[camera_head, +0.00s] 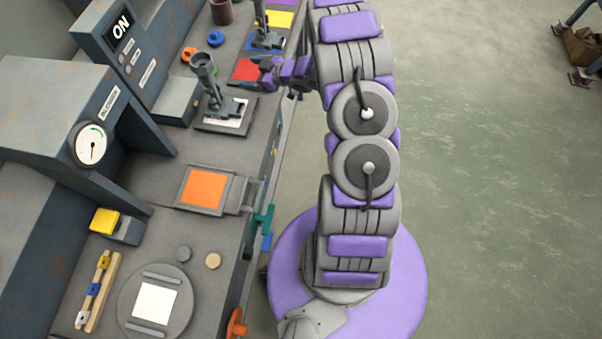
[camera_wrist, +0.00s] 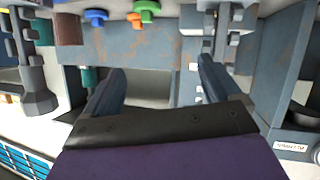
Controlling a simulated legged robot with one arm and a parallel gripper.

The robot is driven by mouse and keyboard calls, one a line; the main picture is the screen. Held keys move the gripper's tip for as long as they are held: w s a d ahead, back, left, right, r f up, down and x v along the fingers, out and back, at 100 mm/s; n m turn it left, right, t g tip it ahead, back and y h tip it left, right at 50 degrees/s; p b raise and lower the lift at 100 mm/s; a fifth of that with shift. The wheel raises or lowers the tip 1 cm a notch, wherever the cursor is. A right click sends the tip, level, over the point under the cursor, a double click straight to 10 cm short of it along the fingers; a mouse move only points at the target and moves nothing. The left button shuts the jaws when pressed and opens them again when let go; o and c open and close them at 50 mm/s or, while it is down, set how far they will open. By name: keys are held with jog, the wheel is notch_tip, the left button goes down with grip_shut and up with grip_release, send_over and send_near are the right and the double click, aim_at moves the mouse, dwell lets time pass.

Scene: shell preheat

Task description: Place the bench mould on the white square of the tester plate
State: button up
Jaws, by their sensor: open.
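The round grey plate (camera_head: 129,307) at the lower left of the head view has a bare white square (camera_head: 155,302) between two bars. A dark grey mould with an upright handle (camera_head: 207,80) stands on a white patch of a dark square plate. A second, similar handled mould (camera_head: 261,28) stands farther back, near the yellow and blue patches. I cannot tell which one is the bench mould. My gripper (camera_head: 266,74) is over the red patch, right of the nearer mould. In the wrist view my gripper (camera_wrist: 160,85) is open, with nothing held between its fingers.
An orange square pad (camera_head: 204,188) lies mid-bench. A grey machine with a gauge (camera_head: 91,144) and an ON box (camera_head: 120,25) line the left.

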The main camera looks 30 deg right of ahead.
jog(key=s+d+r+m+g+h, duration=0.25)
jog(key=d+r+h, duration=0.4)
jog(key=r, duration=0.35)
jog(key=s+a+r+m+g+h, duration=0.2)
jog(key=s+r+m+g+h, duration=0.15)
jog(key=s+r, duration=0.45)
jog(key=s+a+r+g+y, duration=0.1)
jog(key=s+a, duration=0.5)
jog(key=s, duration=0.6)
jog(key=s+a+r+m+g+y, duration=0.1)
jog(key=s+a+g, duration=0.3)
jog(key=s, duration=0.9)
jog(key=s+a+r+m+g+y, duration=0.1)
jog(key=s+a+r+g, duration=0.1)
jog(key=s+a, duration=0.6)
jog(key=s, duration=0.4)
jog(key=shift+s+r+g, duration=0.15)
jog(key=shift+g, duration=0.15)
jog(key=shift+a, duration=0.1)
